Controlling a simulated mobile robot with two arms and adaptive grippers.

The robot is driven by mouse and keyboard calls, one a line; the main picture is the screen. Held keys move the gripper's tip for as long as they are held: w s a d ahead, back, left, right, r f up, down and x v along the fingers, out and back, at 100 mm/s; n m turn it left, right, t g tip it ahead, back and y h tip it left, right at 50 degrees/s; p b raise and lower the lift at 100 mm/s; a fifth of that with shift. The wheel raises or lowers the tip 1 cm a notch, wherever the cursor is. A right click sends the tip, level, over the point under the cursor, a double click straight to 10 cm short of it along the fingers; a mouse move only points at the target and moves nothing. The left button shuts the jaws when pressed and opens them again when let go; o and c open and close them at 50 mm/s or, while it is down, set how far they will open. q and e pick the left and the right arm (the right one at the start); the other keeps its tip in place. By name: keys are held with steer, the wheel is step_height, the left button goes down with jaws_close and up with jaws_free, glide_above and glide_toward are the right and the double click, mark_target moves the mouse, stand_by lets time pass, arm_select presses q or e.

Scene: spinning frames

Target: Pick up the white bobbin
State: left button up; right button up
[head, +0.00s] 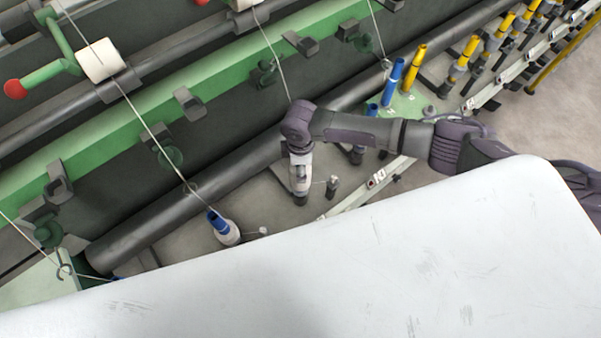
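A white bobbin (226,232) with a blue top stands tilted in the picture on the lower machine deck, left of centre, just beyond the white surface's edge. Another white roll (101,60) sits on a green arm at the upper left. My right arm comes in from the right, and its gripper end (300,192) points down over the spindle row, right of the blue-topped bobbin and apart from it. The fingers are too small to tell open from shut. My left gripper is out of view.
A large white surface (330,285) fills the foreground. Blue (394,80) and yellow (414,68) tubes stand at the upper right. A dark roller (160,222) and green rail (225,75) run diagonally behind the bobbin. Thin threads hang across the machine.

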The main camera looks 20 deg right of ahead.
jaws_close()
steer(key=shift+r, duration=0.1)
